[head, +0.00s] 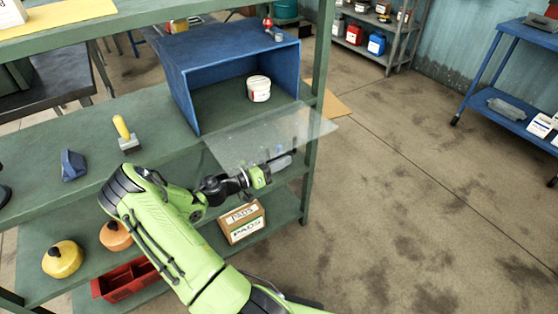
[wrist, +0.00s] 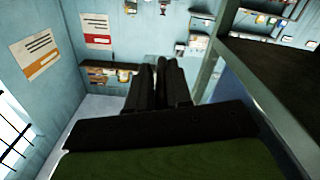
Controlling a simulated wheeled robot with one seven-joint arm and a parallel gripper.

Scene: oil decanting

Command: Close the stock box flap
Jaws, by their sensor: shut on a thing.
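The blue stock box (head: 178,90) stands on the green shelf with its open front facing me. Its clear flap (head: 250,140) extends outward from the bottom front edge, lowered and roughly flat, past the shelf edge. A white tub (head: 258,88) with a red-marked label sits inside the box. My gripper (head: 278,165) is at the flap's outer part, seen partly through the clear panel, and appears shut on it. The exact contact is hard to make out. In the wrist view the dark fingers (wrist: 157,85) are close together; the flap is not clear there.
A yellow-handled tool (head: 123,130) and a dark blue block (head: 73,165) lie on the shelf left of the box. A PADS carton (head: 242,222) and a red tray (head: 122,284) are on the shelf below. A green post (head: 318,80) stands right of the box. Open floor lies to the right.

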